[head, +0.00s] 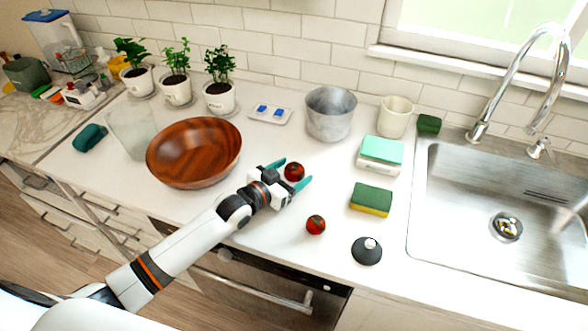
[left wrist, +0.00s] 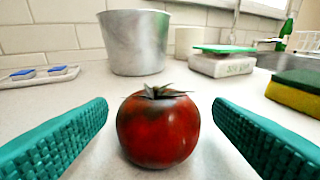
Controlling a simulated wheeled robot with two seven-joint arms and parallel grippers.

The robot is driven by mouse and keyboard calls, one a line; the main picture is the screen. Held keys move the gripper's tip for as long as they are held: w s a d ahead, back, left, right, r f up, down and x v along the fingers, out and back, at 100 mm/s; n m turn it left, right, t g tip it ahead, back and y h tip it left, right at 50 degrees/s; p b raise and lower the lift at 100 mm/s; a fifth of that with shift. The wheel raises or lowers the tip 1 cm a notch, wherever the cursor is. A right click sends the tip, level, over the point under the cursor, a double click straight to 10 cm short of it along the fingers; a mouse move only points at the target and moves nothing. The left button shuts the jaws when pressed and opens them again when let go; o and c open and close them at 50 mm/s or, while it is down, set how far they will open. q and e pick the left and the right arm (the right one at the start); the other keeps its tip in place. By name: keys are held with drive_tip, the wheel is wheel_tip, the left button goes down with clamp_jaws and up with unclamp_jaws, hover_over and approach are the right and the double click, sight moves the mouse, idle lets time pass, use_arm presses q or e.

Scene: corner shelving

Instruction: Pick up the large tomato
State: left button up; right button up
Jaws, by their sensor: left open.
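The large tomato (head: 294,172), red with a dark green stem, sits on the white counter. In the left wrist view the tomato (left wrist: 158,130) stands upright between the two teal fingers, with a gap on each side. My left gripper (head: 292,178) is open around it, low over the counter, and holds nothing. A second, slightly smaller-looking red tomato (head: 316,225) lies nearer the front edge, apart from the gripper. My right gripper is not in view.
A wooden bowl (head: 193,153) stands left of the gripper. Behind are a metal pot (head: 331,115) and a cup (head: 396,117). To the right are a scale (head: 379,157), a sponge (head: 371,199), a dark knobbed lid (head: 367,252) and the sink (head: 480,240).

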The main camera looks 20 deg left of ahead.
sight(299, 167)
use_arm(q)
drive_tip(key=x, duration=0.3)
drive_tip(key=shift+w, duration=0.2)
drive_tip(key=shift+s, duration=0.1)
drive_tip(key=shift+c, duration=0.2)
drive_tip(key=c, duration=1)
wheel_tip(299, 167, up, 10)
drive_tip(key=shift+f+b, duration=0.1)
drive_tip(key=shift+b, duration=0.3)
drive_tip(key=shift+d, duration=0.1)
drive_tip(key=s+d+r+n+y, duration=0.1)
drive_tip(key=s+d, duration=0.2)
drive_tip(key=s, duration=0.5)
drive_tip(key=s+a+n+y, duration=0.1)
drive_tip(key=s+a, duration=0.1)
drive_tip(key=s+a+r+n+t+y, duration=0.1)
drive_tip(key=s+a+y, duration=0.1)
drive_tip(key=s, duration=0.1)
drive_tip(key=s+a+r+n+y, duration=0.1)
drive_tip(key=s+a+y, duration=0.1)
drive_tip(key=shift+s+r+n, duration=0.15)
drive_tip(key=shift+s+n, duration=0.05)
drive_tip(key=shift+n, duration=0.2)
